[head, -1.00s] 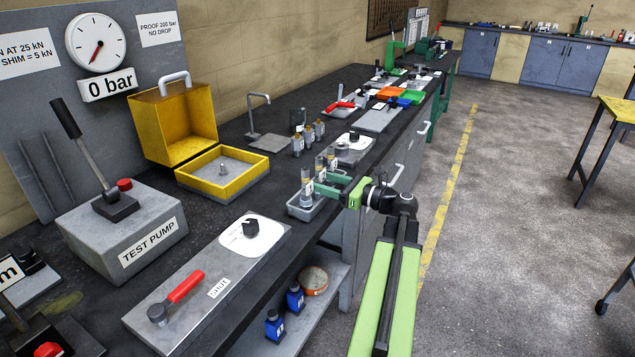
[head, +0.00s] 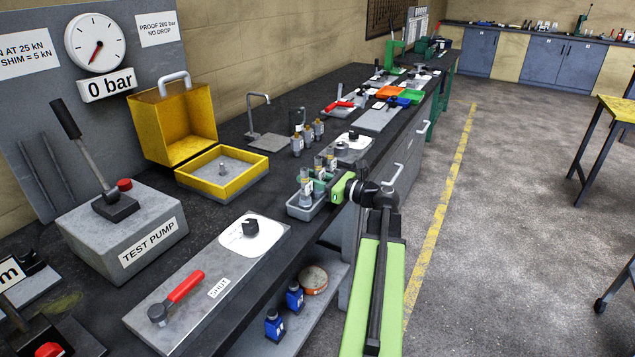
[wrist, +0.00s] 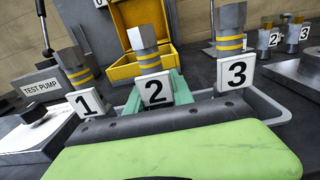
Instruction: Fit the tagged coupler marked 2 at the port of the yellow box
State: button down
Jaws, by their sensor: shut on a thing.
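The coupler marked 2 (wrist: 146,57) is a grey cylinder with yellow bands and a white tag. It stands upright between the couplers marked 1 (wrist: 76,72) and 3 (wrist: 230,40). My gripper (wrist: 155,92) has its green fingers shut on the coupler marked 2, behind its tag. In the head view my gripper (head: 322,187) is at the grey tray (head: 305,211), partly hiding the couplers. I cannot tell whether the held coupler is clear of the tray floor. The yellow box (head: 180,128) is open, with a grey upright port (head: 222,168) in its base.
The test pump (head: 125,230) stands left of the box. A plate with a red-handled valve (head: 180,295) lies at the bench front. More tagged couplers (head: 308,134) stand behind the tray. A bent grey pipe (head: 255,112) rises right of the box. Bench between box and tray is clear.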

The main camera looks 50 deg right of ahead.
dwell(0.3)
jog(key=shift+r+p, duration=0.55)
jog(key=shift+p, duration=0.05)
jog(key=s+d+r+p, duration=0.5)
jog(key=s+r+p, duration=0.4)
jog(key=s+r, duration=0.1)
jog(key=shift+d+p, duration=0.35)
jog(key=shift+p, duration=0.05)
jog(key=shift+s+a+f, duration=0.1)
jog(key=shift+s, duration=0.05)
